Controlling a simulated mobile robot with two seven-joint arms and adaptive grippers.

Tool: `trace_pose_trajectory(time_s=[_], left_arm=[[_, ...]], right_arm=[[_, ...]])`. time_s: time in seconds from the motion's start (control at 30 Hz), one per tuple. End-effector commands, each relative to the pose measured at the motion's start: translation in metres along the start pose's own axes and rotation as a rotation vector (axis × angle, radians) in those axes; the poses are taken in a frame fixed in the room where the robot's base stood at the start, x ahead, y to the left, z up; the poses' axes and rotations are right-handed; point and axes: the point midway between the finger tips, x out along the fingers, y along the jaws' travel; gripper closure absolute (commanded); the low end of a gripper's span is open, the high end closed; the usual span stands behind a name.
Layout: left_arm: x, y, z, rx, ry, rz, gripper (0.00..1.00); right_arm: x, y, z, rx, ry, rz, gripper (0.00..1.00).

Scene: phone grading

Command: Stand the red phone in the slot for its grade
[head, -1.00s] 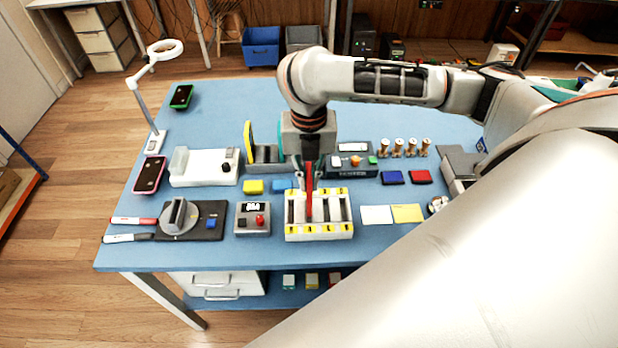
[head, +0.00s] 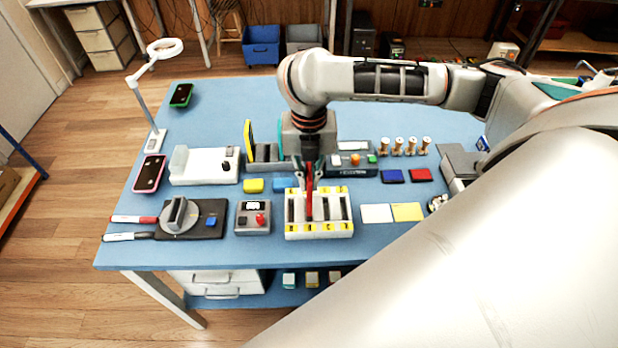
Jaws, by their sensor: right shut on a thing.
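The red phone (head: 309,203) stands edge-on and upright at the white slotted rack (head: 318,235) with yellow labels. Its lower end is at the second slot from the left; I cannot tell whether it rests on the slot's bottom. My right gripper (head: 309,180) points down over the rack and is shut on the upper part of the red phone. The slots to the right of the phone look empty. The letters on the labels are too small to read surely. My left gripper is not in view.
A grey box with a display (head: 253,217) stands left of the rack. White and yellow cards (head: 392,213) lie to its right. Yellow and blue blocks (head: 254,186) lie behind it. A pink-edged phone (head: 149,174) and a green-edged phone (head: 181,96) lie at the left.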

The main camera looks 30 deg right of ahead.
Motion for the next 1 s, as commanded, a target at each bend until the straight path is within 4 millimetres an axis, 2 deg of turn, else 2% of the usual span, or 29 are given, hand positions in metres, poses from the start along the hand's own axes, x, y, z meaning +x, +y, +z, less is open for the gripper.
trace_pose_trajectory(time_s=[0.53,1.0], left_arm=[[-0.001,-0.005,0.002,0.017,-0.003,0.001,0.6],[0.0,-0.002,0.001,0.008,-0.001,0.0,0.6]], right_arm=[[0.015,0.0,-0.001,0.0,0.002,0.0,1.0],[0.016,0.0,0.0,0.0,0.0,0.0,1.0]])
